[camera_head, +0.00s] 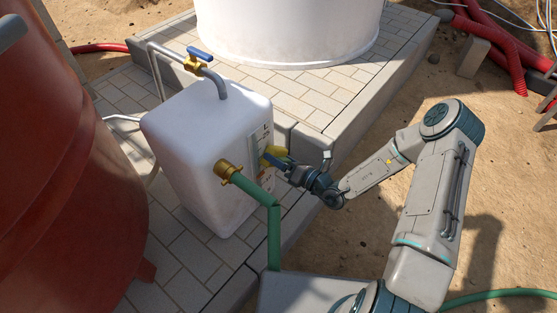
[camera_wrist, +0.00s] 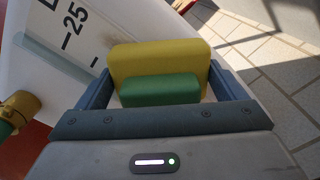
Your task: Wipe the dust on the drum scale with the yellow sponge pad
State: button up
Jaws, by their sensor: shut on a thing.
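My gripper (camera_head: 278,160) is shut on the sponge pad, which is yellow with a green part. The yellow sponge pad (camera_wrist: 160,65) fills the space between the two blue-grey fingers in the wrist view. The drum scale (camera_wrist: 72,22) is a printed strip with black marks and the number 25 on the white drum (camera_head: 180,140). In the head view the scale (camera_head: 262,139) is on the drum's right face, with the pad right at it. In the wrist view the pad is beside the scale marks. I cannot tell whether the pad touches the face.
A brass fitting (camera_head: 228,172) with a green hose (camera_head: 273,235) sticks out beside my gripper. A blue-handled valve (camera_head: 200,54) tops the drum. A rust-red tank (camera_head: 60,170) stands left, a white tank (camera_head: 285,25) behind. Sandy ground (camera_head: 510,190) lies right.

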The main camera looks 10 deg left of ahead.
aim_at(279, 152)
jog(key=shift+a+r, duration=0.1)
jog(key=shift+a, duration=0.05)
jog(key=shift+s+a+p, duration=0.5)
jog(key=shift+s+a, duration=0.15)
jog(key=shift+s, duration=0.25)
jog(key=shift+s+a+p, duration=0.45)
jog(key=shift+s+a, duration=0.2)
jog(key=shift+s, duration=0.25)
jog(key=shift+c, duration=0.2)
notch_tip(279, 152, up, 3)
jog(key=p, duration=0.3)
jog(key=shift+r+p, duration=0.15)
jog(key=shift+p, duration=0.2)
jog(key=shift+c, duration=0.4)
jog(key=shift+w+d, duration=0.3)
jog(key=shift+w, duration=0.15)
jog(key=shift+c, duration=0.5)
jog(key=shift+w+d, duration=0.55)
jog(key=shift+w, duration=0.2)
jog(key=shift+w+d, duration=0.55)
jog(key=shift+w, duration=0.2)
jog(key=shift+a+p, duration=0.1)
jog(key=shift+p, duration=0.35)
jog(key=shift+s+a+f+p, duration=0.1)
jog(key=shift+s+a+p, duration=0.45)
jog(key=shift+s, duration=0.4)
jog(key=shift+s+a+f+p, duration=0.1)
jog(key=shift+s+a+p, duration=0.35)
jog(key=shift+s, duration=0.5)
